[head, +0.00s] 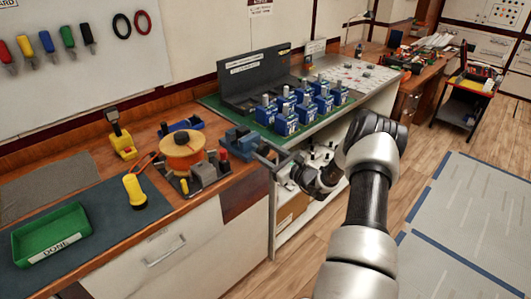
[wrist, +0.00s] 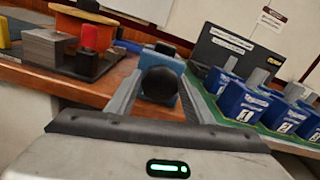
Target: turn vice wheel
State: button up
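The blue vice (head: 240,142) stands at the right end of the wooden bench; its blue body also shows in the wrist view (wrist: 168,64). A round black knob (wrist: 158,86) shows in front of the vice body, and I take it for part of its wheel or handle. My gripper (head: 272,157) is at the vice's front, beyond the bench edge. In the wrist view its two grey fingers (wrist: 158,92) are spread apart, with the knob between them. I cannot tell whether either finger touches it. The rest of the wheel is hidden.
Blue numbered breakers (head: 305,106) stand on a green mat right of the vice. An orange spool (head: 184,150) and a red-topped block (wrist: 96,40) are on its left. A green tray (head: 52,238) lies at far left. The floor (head: 425,150) at right is clear.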

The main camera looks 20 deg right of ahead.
jog(key=c, duration=0.6)
jog(key=shift+f+n+b, duration=0.1)
jog(key=shift+n+b, duration=0.2)
jog(key=shift+b, duration=0.2)
jog(key=shift+f+n+b, duration=0.15)
jog(key=shift+n+b, duration=0.85)
jog(key=shift+b, duration=0.1)
jog(key=n+b, duration=0.5)
jog(key=b, duration=0.1)
jog(key=shift+f+b, duration=0.15)
jog(key=shift+b, duration=0.15)
jog(key=n+b, duration=0.4)
jog(key=b, duration=0.1)
jog(key=shift+b, duration=0.35)
jog(key=shift+r+n+b, duration=0.2)
jog(key=shift+n+b, duration=0.7)
jog(key=shift+b, duration=0.25)
jog(key=shift+r, duration=0.1)
